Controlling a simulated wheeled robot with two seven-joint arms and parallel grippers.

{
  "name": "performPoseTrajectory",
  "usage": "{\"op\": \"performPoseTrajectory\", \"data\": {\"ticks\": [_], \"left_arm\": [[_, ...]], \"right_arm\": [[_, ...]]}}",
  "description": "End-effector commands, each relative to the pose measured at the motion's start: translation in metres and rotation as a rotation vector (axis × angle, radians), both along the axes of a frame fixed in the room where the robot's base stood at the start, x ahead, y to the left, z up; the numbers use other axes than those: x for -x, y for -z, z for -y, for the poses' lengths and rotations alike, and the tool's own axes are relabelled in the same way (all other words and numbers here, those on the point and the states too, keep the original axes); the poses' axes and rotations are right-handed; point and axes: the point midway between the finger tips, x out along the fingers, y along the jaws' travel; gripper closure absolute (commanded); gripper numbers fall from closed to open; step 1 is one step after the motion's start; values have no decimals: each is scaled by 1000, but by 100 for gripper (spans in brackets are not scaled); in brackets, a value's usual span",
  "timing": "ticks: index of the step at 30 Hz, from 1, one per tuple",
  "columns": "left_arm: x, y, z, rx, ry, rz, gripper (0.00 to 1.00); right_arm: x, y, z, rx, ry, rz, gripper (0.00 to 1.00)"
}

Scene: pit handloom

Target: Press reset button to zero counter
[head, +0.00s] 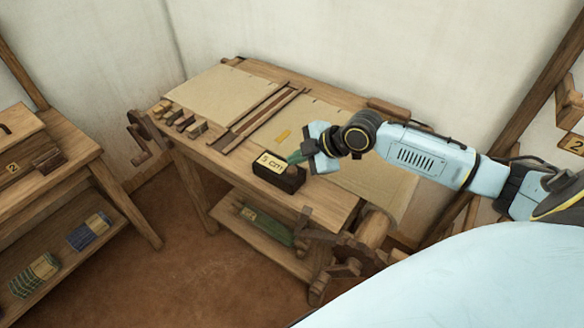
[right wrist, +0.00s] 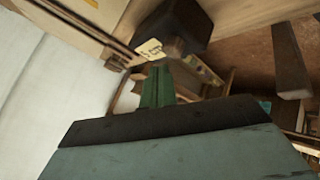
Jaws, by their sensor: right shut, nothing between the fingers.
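The counter (head: 283,180) is a small dark box with a cream label on its slanted face, standing on the front part of the wooden loom table. The label's lettering is too small to read surely. A small brownish knob (head: 293,169), perhaps the reset button, shows at its right side. My right gripper (head: 295,157) is shut and empty, its green fingertips close to the knob. I cannot tell whether they touch. In the right wrist view the shut green fingers (right wrist: 157,88) point toward the dark counter (right wrist: 178,22). My left gripper is not in view.
The loom table (head: 325,200) carries cloth (head: 208,93), slats and several small wooden blocks (head: 185,121). A green item (head: 262,228) lies on its lower shelf. A side bench (head: 60,170) with a wooden box stands at left. Bare floor lies between them.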

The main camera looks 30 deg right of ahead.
Motion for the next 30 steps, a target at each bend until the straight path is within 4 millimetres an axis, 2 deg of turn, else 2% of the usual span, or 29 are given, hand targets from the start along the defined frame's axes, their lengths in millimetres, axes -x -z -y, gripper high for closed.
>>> {"op": "performPoseTrajectory", "data": {"ticks": [30], "left_arm": [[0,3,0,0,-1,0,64]], "right_arm": [[0,9,0,0,0,0,100]]}}
